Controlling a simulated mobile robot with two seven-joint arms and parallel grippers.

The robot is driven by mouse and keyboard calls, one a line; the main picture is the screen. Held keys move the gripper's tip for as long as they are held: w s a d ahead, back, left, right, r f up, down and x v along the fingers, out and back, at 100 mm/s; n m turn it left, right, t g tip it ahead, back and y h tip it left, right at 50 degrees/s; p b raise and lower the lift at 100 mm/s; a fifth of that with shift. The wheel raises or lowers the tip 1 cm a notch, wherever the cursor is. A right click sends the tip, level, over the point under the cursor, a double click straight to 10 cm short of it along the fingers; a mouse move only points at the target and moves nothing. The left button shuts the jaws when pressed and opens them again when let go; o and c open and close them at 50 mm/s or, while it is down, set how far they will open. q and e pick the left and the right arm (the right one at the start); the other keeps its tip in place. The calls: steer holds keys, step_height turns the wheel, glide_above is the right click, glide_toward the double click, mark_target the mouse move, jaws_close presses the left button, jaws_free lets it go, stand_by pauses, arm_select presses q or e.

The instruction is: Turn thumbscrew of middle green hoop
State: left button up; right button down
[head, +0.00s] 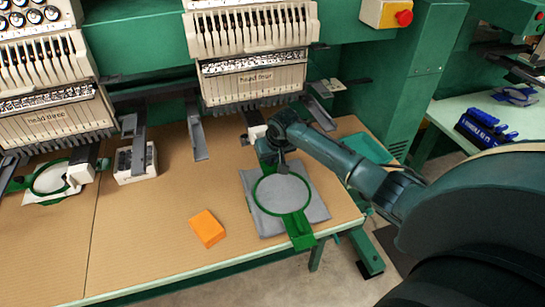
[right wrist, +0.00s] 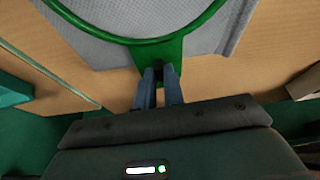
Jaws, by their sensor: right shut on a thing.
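A green hoop (head: 257,205) lies on a grey cloth (head: 318,211) on the table below the machine head marked "head four". A green bracket (head: 301,232) sticks out from its near side. My right gripper (head: 282,168) is at the hoop's far edge, coming from the right. In the right wrist view its two fingers (right wrist: 159,82) are closed on a small dark thumbscrew (right wrist: 158,70) at the green hoop's (right wrist: 160,45) rim; the fingers mostly hide it. Its turn angle cannot be read. My left gripper is not in view.
An orange block (head: 207,228) lies left of the grey cloth. Another green hoop (head: 34,186) with white cloth sits at the far left. A white box-like part (head: 137,165) stands between.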

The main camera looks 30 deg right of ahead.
steer(key=shift+m, duration=0.4)
steer(key=c, duration=1.5)
jaws_free()
steer(key=v, duration=1.3)
steer(key=shift+w+a+r, duration=0.1)
steer(key=shift+a+r, duration=0.05)
steer(key=shift+a, duration=0.05)
